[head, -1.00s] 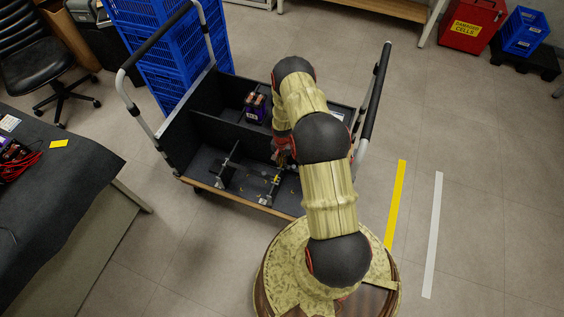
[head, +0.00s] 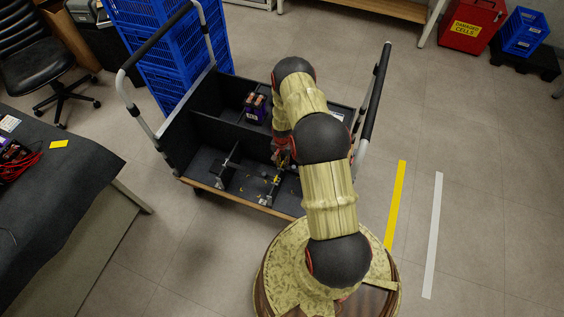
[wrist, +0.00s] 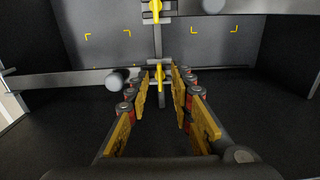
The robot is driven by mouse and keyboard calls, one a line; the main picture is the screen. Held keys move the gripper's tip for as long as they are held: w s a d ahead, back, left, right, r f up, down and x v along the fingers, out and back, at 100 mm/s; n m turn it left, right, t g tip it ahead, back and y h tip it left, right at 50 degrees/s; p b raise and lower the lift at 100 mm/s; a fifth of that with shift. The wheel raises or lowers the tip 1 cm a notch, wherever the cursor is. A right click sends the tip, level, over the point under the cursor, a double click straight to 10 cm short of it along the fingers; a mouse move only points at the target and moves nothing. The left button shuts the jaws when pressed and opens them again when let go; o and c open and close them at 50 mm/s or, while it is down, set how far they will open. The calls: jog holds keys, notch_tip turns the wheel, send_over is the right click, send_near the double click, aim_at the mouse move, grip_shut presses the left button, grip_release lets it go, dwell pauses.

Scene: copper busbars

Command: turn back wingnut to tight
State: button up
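A yellow wingnut (wrist: 159,74) sits on a grey upright bar in the middle of the wrist view, its wings roughly in line with the bar. A second yellow wingnut (wrist: 154,9) shows farther up the same bar, at the top edge. My gripper (wrist: 162,80) has its two yellow-padded fingers apart, one on each side of the nearer wingnut. Gaps show between the wingnut and both fingertips; how deep it lies between them I cannot tell. In the head view my gripper (head: 283,157) is over the cart's front compartment, partly hidden by my arm.
The bar is part of a fixture (head: 270,190) in the dark cart (head: 203,188). A grey crossbar (wrist: 65,80) and a round grey post end (wrist: 115,81) lie close to the left finger. Yellow corner marks (wrist: 95,37) show on the floor panel. Purple cells (head: 255,107) stand in the rear compartment.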

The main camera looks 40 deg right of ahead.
aim_at(282, 164)
notch_tip(282, 164, up, 12)
dwell(0.6)
dwell(0.5)
jog(key=s+a+n+g+y, duration=0.1)
jog(key=s+a+n+g, duration=0.15)
jog(key=s, duration=0.35)
jog(key=s+a+r+n+t, duration=0.2)
jog(key=s+a+r, duration=0.3)
jog(key=r, duration=1.3)
jog(key=s+a+r+n+t, duration=0.3)
jog(key=s+a+r, duration=0.3)
jog(key=r, duration=1.3)
jog(key=s+a+r+n+t+h, duration=0.1)
jog(key=s+a+r+n+t, duration=0.2)
jog(key=a+r, duration=0.9)
notch_tip(282, 164, up, 6)
jog(key=s+n, duration=0.1)
jog(key=s, duration=0.2)
jog(key=shift+r, duration=0.15)
jog(key=shift+n, duration=0.25)
